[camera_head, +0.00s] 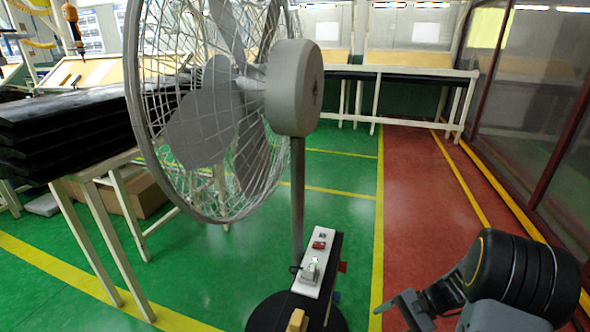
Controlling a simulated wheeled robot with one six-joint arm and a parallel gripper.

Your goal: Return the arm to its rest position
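My arm shows at the lower right as a thick black joint with orange rings and grey links. My gripper (402,304) is the small grey part at its left end, close to the bottom edge. It is seen from an angle that does not show whether the fingers are apart, and I see nothing held in it. It is to the right of the fan stand, apart from it.
A large grey caged fan (205,115) stands close in front on a pole and round black base (265,315). A white strip (318,262) with small parts lies beside the pole. Black slabs (70,125) lie on a table at left. Red floor (430,200) is clear.

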